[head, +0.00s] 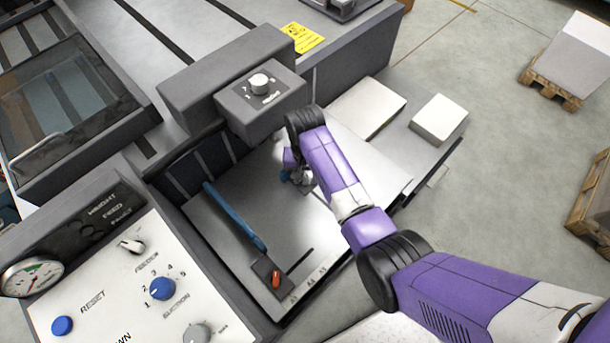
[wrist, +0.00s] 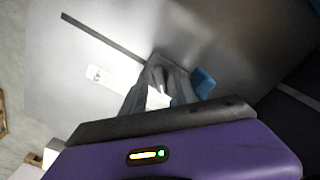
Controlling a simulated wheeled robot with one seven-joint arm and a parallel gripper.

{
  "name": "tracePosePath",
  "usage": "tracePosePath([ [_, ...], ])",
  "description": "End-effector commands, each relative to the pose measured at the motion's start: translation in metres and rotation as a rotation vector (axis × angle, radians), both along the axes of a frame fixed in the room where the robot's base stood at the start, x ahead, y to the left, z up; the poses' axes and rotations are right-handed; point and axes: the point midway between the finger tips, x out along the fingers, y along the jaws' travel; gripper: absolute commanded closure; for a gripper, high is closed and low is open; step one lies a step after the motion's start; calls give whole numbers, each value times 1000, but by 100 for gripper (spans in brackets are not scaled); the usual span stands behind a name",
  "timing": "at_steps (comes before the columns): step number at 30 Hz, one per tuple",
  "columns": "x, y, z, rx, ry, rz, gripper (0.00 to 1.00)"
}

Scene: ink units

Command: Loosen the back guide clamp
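My gripper (head: 301,178) is low over the grey metal feed table (head: 225,225), in its upper middle part. In the wrist view its dark grey fingers (wrist: 158,72) come close together at the tips, beside a small blue part (wrist: 203,82). The same blue part shows just left of the gripper in the head view (head: 285,175). The fingers hide whatever lies between them, so I cannot tell whether they hold a clamp. A second clamp with an orange lever (head: 276,279) sits on a dark base at the table's near edge, beside a long blue guide bar (head: 235,217).
A dark slot (wrist: 100,37) runs across the table toward the fingers, beside a white label (wrist: 98,73). A grey box with a knob (head: 260,84) overhangs the table's far left side. White paper stacks (head: 438,118) lie beyond. A control panel (head: 120,285) is at left.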

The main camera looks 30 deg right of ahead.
Motion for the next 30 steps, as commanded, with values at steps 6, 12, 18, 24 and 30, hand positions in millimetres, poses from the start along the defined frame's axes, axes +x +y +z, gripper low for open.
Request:
tracePosePath([
  [6,0,0,0,0,0,0,97],
  [12,0,0,0,0,0,1,100],
  [18,0,0,1,0,1,24,100],
  [24,0,0,2,0,2,112,100],
  [30,0,-1,3,0,1,269,100],
])
